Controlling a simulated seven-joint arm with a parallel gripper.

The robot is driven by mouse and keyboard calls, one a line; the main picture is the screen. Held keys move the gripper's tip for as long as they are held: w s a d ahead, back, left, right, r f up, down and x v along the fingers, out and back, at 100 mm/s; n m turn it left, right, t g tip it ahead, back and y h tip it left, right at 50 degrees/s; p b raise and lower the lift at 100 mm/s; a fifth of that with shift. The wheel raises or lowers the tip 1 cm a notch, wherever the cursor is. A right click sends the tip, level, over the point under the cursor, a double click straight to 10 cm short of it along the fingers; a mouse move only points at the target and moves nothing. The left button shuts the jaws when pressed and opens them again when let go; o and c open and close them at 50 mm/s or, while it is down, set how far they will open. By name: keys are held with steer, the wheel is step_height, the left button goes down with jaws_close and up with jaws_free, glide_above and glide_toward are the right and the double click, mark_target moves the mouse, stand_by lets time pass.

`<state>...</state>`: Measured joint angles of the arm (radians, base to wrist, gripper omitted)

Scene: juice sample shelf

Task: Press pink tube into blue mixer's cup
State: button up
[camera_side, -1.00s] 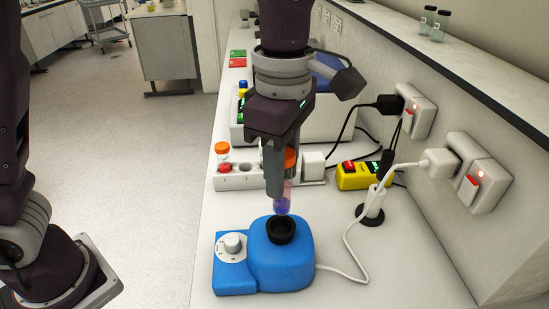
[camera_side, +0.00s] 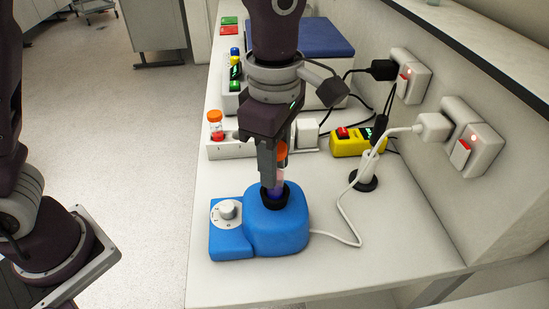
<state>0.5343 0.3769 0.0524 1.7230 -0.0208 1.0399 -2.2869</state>
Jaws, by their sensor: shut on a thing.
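My gripper (camera_side: 273,172) is shut on the pink tube (camera_side: 278,181), which has an orange cap and a purple-blue lower end. The tube is upright, and its lower end is at the black cup (camera_side: 275,200) on top of the blue mixer (camera_side: 274,232). The tip is hidden by the cup's rim, so I cannot tell how deep it sits. The mixer has a round white knob at its left. My gripper's finger hides part of the tube.
A white rack (camera_side: 232,150) with another orange-capped tube (camera_side: 215,125) stands behind. A yellow device (camera_side: 352,144) is to the right. A white cable (camera_side: 350,228) runs from the mixer to the wall socket. The bench front is clear.

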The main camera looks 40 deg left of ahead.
jaws_close()
steer(key=shift+f, duration=0.15)
stand_by(3.0)
stand_by(4.0)
steer(key=shift+r, duration=3.55)
